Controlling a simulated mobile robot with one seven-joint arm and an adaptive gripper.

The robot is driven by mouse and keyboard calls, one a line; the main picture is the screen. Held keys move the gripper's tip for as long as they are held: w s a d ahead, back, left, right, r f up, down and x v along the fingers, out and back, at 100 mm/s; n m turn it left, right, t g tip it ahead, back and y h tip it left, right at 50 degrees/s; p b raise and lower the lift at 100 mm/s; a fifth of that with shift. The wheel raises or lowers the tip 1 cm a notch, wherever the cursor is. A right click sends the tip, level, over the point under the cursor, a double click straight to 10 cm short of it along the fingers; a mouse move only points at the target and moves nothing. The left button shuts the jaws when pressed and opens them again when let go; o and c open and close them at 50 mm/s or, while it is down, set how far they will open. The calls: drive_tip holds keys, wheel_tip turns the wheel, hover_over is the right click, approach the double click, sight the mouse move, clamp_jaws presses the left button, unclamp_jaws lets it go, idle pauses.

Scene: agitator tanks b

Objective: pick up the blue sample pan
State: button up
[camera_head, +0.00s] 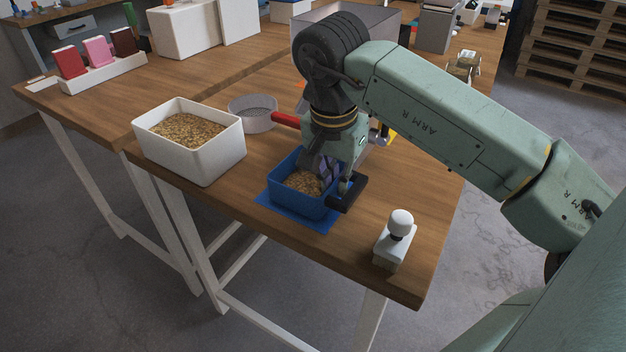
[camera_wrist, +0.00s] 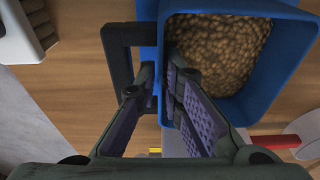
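The blue sample pan (camera_head: 286,200) is an open rectangular tub of tan grains with a black handle (camera_head: 348,194) on its right side. It stands on a flat blue mat (camera_head: 317,223) near the table's front edge. My gripper (camera_head: 334,174) points down at the pan's handle side. In the wrist view the pan (camera_wrist: 290,62) fills the upper right and the handle (camera_wrist: 117,45) lies left of its wall. My gripper's fingers (camera_wrist: 160,72) straddle that wall, one inside above the grains, one outside beside the handle. Contact with the wall is unclear.
A white tub (camera_head: 200,158) of grains and a round grey sieve (camera_head: 253,112) stand left of the pan. A white-knobbed block (camera_head: 393,240) stands near the front right corner. A red handle (camera_head: 286,119) lies behind my gripper. Bare wood separates pan and block.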

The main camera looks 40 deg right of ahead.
drive_tip(key=shift+c, duration=0.4)
clamp_jaws()
drive_tip(key=shift+r, duration=0.15)
idle(0.5)
